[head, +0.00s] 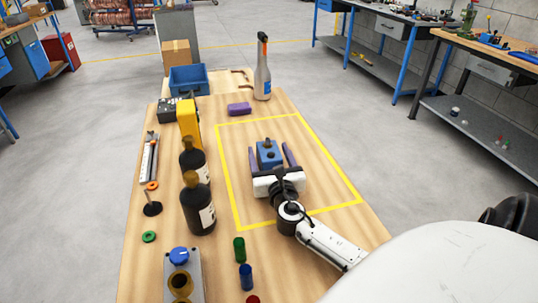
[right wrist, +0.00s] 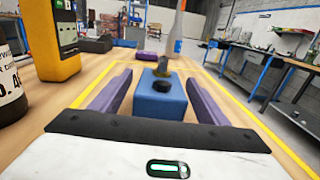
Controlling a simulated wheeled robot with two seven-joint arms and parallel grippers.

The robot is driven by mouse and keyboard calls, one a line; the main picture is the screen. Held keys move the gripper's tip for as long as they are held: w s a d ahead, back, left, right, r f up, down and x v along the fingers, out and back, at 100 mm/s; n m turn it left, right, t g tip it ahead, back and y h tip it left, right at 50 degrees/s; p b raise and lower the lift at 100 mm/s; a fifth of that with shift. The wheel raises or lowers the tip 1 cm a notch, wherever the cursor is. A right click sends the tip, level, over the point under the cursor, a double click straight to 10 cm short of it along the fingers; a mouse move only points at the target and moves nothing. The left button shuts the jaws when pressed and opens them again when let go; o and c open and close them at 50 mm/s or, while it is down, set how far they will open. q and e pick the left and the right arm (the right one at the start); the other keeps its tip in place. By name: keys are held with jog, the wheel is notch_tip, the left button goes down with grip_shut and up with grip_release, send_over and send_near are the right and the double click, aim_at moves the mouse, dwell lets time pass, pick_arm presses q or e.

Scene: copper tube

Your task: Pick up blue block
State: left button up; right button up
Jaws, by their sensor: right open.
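The blue block (head: 269,154) stands on the wooden table inside the yellow taped rectangle, with a dark knob-like piece on top. In the right wrist view the blue block (right wrist: 160,100) sits between the two purple fingers. My right gripper (head: 270,157) is open, with one finger on each side of the block. In the right wrist view a gap shows between the block and each finger of the gripper (right wrist: 160,92). The block's lower near side is partly hidden by the gripper body. My left gripper is not in view.
Two dark bottles (head: 199,205) and a yellow device (head: 189,122) stand left of the taped area. A purple block (head: 239,109), a spray bottle (head: 262,72) and a blue bin (head: 188,80) are farther back. Small green and blue cylinders (head: 245,276) stand in front. The taped area's right side is clear.

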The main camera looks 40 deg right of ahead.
jog(key=c, duration=1.6)
jog(key=shift+r, duration=0.2)
jog(key=shift+c, duration=0.7)
